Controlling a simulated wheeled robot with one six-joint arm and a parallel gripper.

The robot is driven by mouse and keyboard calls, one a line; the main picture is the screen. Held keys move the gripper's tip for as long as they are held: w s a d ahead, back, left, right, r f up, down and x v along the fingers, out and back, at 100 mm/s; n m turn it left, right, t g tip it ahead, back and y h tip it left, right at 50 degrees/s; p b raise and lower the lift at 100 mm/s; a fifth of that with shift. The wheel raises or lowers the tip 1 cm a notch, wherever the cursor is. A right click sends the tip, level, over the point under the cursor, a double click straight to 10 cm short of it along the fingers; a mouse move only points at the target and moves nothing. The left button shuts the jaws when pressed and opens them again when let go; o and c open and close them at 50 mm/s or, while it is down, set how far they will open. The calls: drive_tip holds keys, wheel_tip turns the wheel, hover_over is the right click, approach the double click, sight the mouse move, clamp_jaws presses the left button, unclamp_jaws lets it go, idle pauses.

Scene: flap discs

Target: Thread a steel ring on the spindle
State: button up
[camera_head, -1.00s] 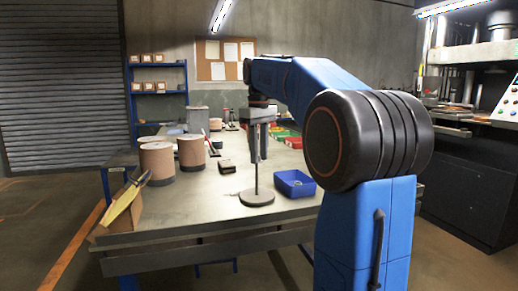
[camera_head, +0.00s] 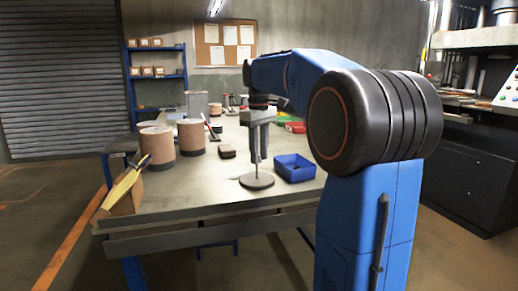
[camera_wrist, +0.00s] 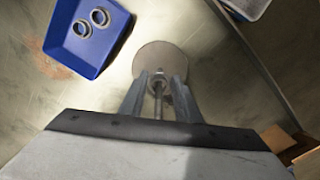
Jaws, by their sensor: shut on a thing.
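The spindle is a thin upright rod (camera_head: 256,157) on a round grey base (camera_head: 257,182) near the front of the workbench. In the wrist view the pale base (camera_wrist: 158,56) lies beyond my fingertips, with the rod between the fingers. My gripper (camera_wrist: 160,80) points down over the spindle, its fingers shut on a small steel ring (camera_wrist: 158,79). The ring appears in line with the rod; how far it is around it is hard to tell. A blue bin (camera_head: 294,168) beside the base holds two loose steel rings (camera_wrist: 82,28).
The workbench (camera_head: 205,190) is clear in front of and left of the spindle. Several brown drums (camera_head: 157,147) stand at the left. A small dark block (camera_head: 228,152) lies behind the spindle. An open cardboard box (camera_head: 125,195) sits at the left front edge.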

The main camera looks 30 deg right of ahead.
sight(259, 179)
drive_tip(key=shift+f, duration=1.75)
drive_tip(key=o, duration=1.1)
drive_tip(key=shift+c, duration=0.2)
drive_tip(key=shift+r, duration=0.1)
wheel_tip(259, 179, up, 17)
drive_tip(key=shift+r, duration=0.15)
